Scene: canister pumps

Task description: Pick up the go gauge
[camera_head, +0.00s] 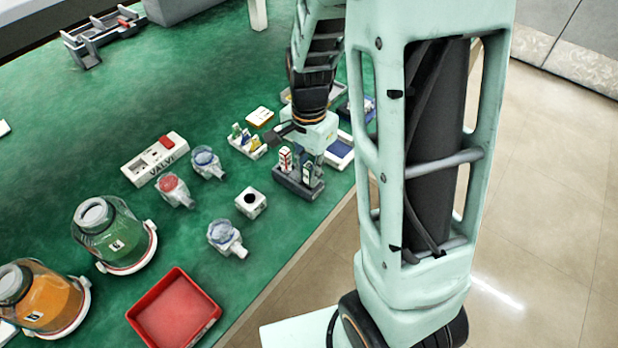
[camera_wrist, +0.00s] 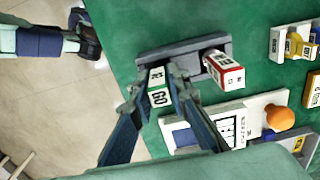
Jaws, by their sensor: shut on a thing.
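The go gauge (camera_wrist: 158,88) is a white block with a green end and dark lettering. In the wrist view it stands between my two fingers, which are shut on it. My gripper (camera_wrist: 157,82) comes down over the left part of a dark grey rack (camera_wrist: 150,56). In the head view the go gauge (camera_head: 308,172) shows below my gripper (camera_head: 307,157), at the right side of the rack (camera_head: 297,188). Whether its lower end is still seated in the rack is hidden. A red and white gauge (camera_wrist: 224,70) stands in the rack beside it, clear of my fingers.
A white tray with a blue inset (camera_head: 340,150) lies close to the rack. A holder with small coloured pieces (camera_head: 246,142), a VALVE box (camera_head: 155,158), clear fittings (camera_head: 226,238) and a red tray (camera_head: 174,310) are on the green table (camera_head: 120,130). The table edge is near the rack.

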